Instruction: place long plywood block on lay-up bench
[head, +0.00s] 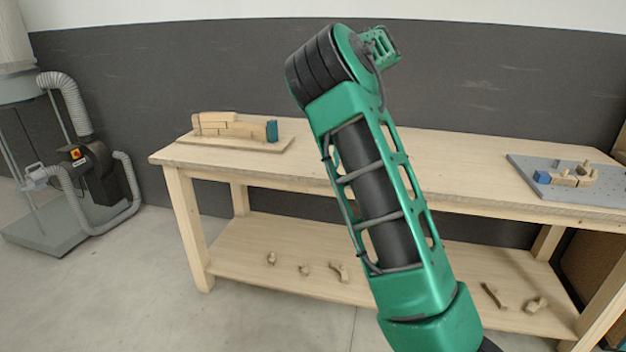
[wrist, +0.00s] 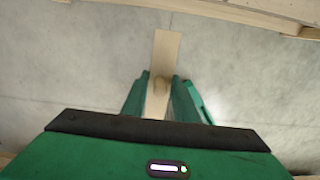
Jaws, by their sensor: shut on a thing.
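My gripper (wrist: 160,88) shows in the wrist view, its two green fingers shut on a long, flat, pale plywood block (wrist: 166,52). The block points away from the palm, with bare grey floor behind it in that view. A small rounded tan shape shows between the fingertips; I cannot tell what it is. The gripper and block are not visible in the head view, where my green arm crosses the middle. The pale wooden bench (head: 460,165) stands along the dark wall, with a lower shelf. A wooden edge, likely the bench's, crosses the top of the wrist view (wrist: 240,14).
A grey board (head: 600,186) with small pieces lies at the right. Small offcuts lie on the shelf (head: 290,245). A dust extractor (head: 95,165) stands left. The middle bench top looks clear.

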